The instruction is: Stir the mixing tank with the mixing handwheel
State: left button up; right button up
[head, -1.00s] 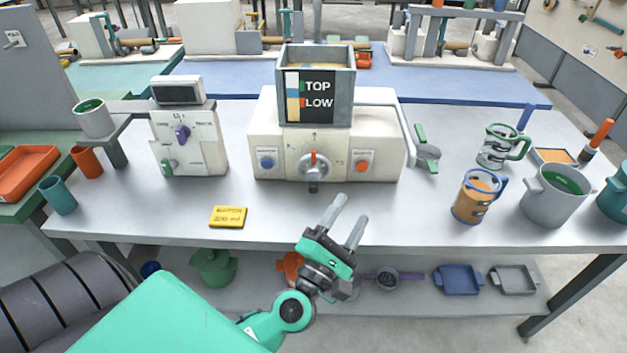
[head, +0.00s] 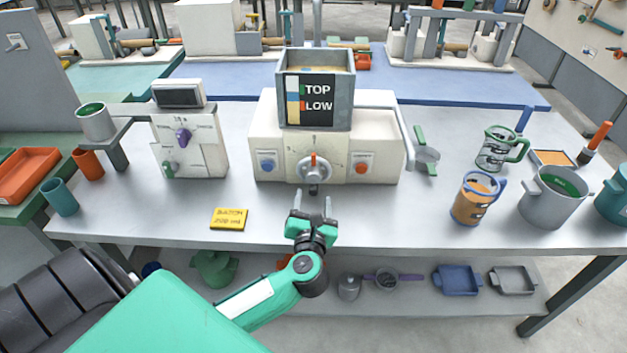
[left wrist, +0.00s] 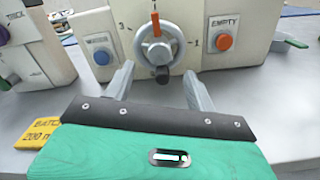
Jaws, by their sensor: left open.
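The mixing handwheel (head: 313,168) is a grey wheel with an orange pointer and a dark knob, on the front of the cream machine (head: 380,140). The grey mixing tank (head: 344,103) with a TOP/LOW gauge sits on top of that machine. My left gripper (head: 312,205) is open and empty in front of the handwheel, fingers pointing at it. In the left wrist view the handwheel (left wrist: 160,45) shows beyond and between the fingers (left wrist: 157,85), apart from them, with its dark knob (left wrist: 162,74) at the bottom. My right gripper is not in view.
A blue button (head: 266,165) and an orange EMPTY button (head: 361,168) flank the handwheel. A yellow batch card (head: 229,218) lies at front left. A control unit (head: 190,140) stands left; an orange-filled jug (head: 475,200) and a grey pot (head: 552,200) stand right.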

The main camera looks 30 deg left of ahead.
aim_at(314, 178)
pick_arm(q)
jog(key=x, duration=0.6)
jog(key=shift+w+a+p, duration=0.2)
jog(key=shift+w+p, duration=0.1)
jog(key=shift+p, duration=0.05)
jog(key=c, duration=1)
